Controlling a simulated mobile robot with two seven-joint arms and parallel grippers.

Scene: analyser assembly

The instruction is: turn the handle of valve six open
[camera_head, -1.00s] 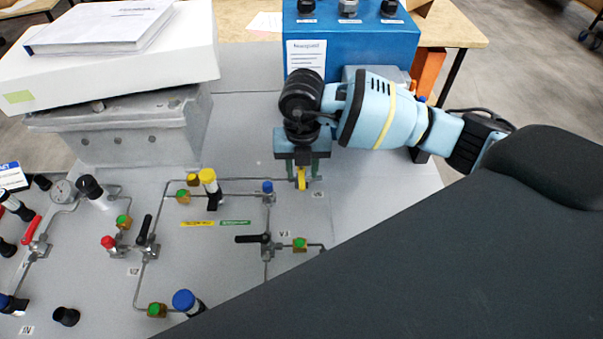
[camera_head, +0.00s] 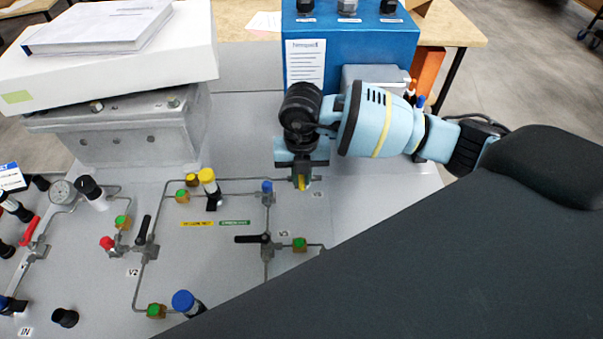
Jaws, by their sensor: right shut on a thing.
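My right gripper (camera_head: 302,178) points down from above and is shut on this handle. The fingers hide most of the handle and the valve body under it. My left gripper is not in view.
A black-handled valve (camera_head: 262,239) lies below and left of the gripper. A yellow-capped fitting (camera_head: 208,182) stands further left. A blue box (camera_head: 350,50) stands behind my right wrist. A grey block (camera_head: 140,130) under a white slab is at upper left.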

